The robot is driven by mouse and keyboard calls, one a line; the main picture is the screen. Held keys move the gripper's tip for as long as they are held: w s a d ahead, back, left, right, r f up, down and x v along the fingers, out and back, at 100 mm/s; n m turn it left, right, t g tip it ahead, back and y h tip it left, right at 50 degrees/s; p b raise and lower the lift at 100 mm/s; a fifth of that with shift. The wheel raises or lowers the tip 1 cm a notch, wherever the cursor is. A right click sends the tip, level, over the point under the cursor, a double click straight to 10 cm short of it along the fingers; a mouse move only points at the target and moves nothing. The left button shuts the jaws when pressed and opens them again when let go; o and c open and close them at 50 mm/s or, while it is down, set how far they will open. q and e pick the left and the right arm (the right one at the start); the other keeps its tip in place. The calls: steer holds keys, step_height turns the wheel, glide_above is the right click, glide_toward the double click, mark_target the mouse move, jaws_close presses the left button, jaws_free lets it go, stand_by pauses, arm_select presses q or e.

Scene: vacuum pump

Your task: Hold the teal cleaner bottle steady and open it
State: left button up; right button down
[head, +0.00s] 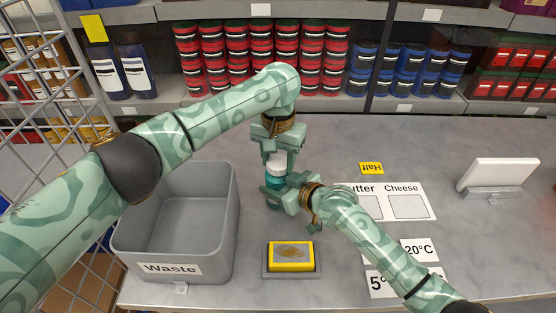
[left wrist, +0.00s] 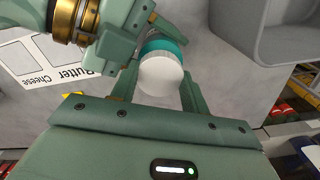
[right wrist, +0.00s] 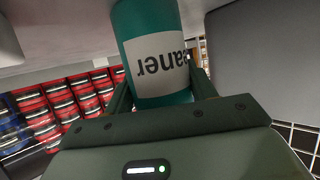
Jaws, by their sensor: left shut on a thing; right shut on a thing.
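The teal cleaner bottle (head: 275,182) stands upright above the grey counter, near its middle, with a white cap (head: 277,160) at its top. My right gripper (head: 274,193) is shut around the bottle's body from the right. In the right wrist view, the teal body (right wrist: 150,20) with its white label sits between the fingers. My left gripper (head: 278,150) comes down from above and is shut on the cap. In the left wrist view, the cap (left wrist: 160,78) lies between the fingers, with teal right behind it. I cannot tell whether the cap is loosened.
A grey waste bin (head: 231,215) stands left of the bottle. A yellow sponge (head: 291,256) on a grey tray lies in front. A label sheet (head: 428,212) and a white tablet (head: 498,174) are on the right. Shelves with red and blue jars (head: 262,60) stand behind.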

mark_target(278, 162)
arm_select(q)
steer(key=shift+r, duration=0.75)
steer(key=shift+r, duration=2)
arm_select(e)
steer(key=shift+c, duration=2.1)
jaws_free()
